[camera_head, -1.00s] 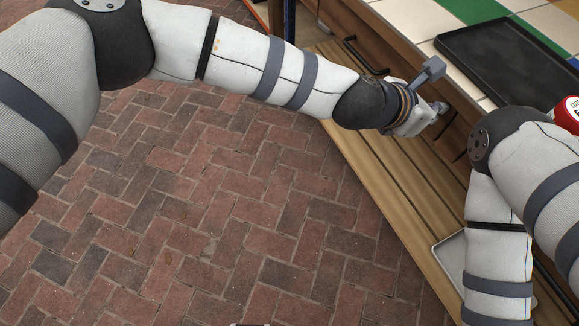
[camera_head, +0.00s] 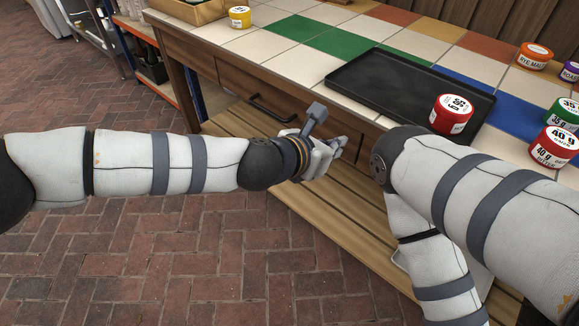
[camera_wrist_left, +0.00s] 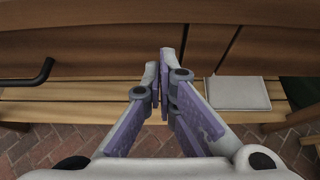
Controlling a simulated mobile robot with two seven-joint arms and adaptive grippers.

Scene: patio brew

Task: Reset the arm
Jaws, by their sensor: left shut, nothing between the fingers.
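My left gripper (camera_head: 333,150) is in front of the wooden drawer front of the tiled table, above the lower slatted shelf. In the left wrist view its two fingers (camera_wrist_left: 163,75) are close together, with nothing between them. My left arm reaches in from the left across the view. My right arm comes in from the right and bends downward beside the table; its gripper is out of the picture.
The tiled table (camera_head: 298,52) bears a black tray (camera_head: 375,85), a red tin (camera_head: 451,115) on it, a yellow tin (camera_head: 240,17) and several tins at right. A drawer handle (camera_head: 270,110) juts out. A grey flat box (camera_wrist_left: 238,93) lies on the slatted shelf (camera_wrist_left: 80,110). Brick floor is open at left.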

